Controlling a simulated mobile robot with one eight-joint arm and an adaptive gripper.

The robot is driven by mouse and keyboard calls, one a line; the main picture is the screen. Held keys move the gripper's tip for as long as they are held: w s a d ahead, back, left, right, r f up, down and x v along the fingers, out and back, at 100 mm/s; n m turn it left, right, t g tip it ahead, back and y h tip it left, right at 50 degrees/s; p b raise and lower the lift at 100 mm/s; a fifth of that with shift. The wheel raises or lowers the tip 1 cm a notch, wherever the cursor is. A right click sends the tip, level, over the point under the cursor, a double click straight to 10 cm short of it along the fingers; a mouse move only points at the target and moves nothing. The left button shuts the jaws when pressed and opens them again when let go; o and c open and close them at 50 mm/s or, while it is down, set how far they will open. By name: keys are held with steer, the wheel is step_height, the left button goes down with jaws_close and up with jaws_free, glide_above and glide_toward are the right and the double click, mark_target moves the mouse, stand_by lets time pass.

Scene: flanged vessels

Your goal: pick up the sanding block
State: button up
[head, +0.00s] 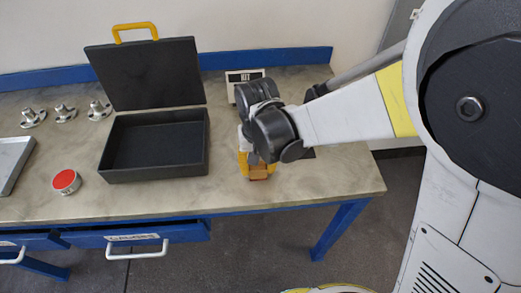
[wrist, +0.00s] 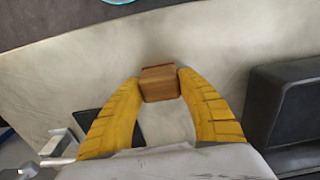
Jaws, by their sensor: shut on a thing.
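The sanding block (wrist: 159,84) is a small wooden-brown block with a thin reddish edge along its far side. My gripper (wrist: 160,79) has its two yellow ribbed fingers closed against the block's left and right sides in the wrist view. In the head view the block (head: 259,172) shows below my gripper (head: 257,164), over the front right part of the workbench (head: 335,185). My wrist hides much of the gripper there. I cannot tell whether the block touches the bench top.
An open black case (head: 155,176) stands left of my gripper, its lid up. A red-topped tin (head: 66,181), a metal tray (head: 10,165) and flanged fittings (head: 66,112) lie further left. The bench's right end is mostly clear.

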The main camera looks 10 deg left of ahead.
mark_target(261, 166)
steer(key=shift+r+p, duration=0.3)
steer(key=shift+r, duration=0.2)
steer(key=r+p, duration=0.1)
steer(key=r, duration=0.1)
steer(key=r+p, duration=0.1)
steer(key=r, duration=0.1)
steer(key=shift+d, duration=0.4)
steer(key=d+r+p, duration=0.1)
steer(key=d+r, duration=0.1)
steer(key=d, duration=0.1)
steer(key=d+r+p, duration=0.1)
steer(key=d+r, duration=0.1)
steer(key=d, duration=0.2)
steer(key=d+r+p, duration=0.1)
steer(key=d+r, duration=0.1)
steer(key=d, duration=0.2)
steer(key=shift+s, duration=0.2)
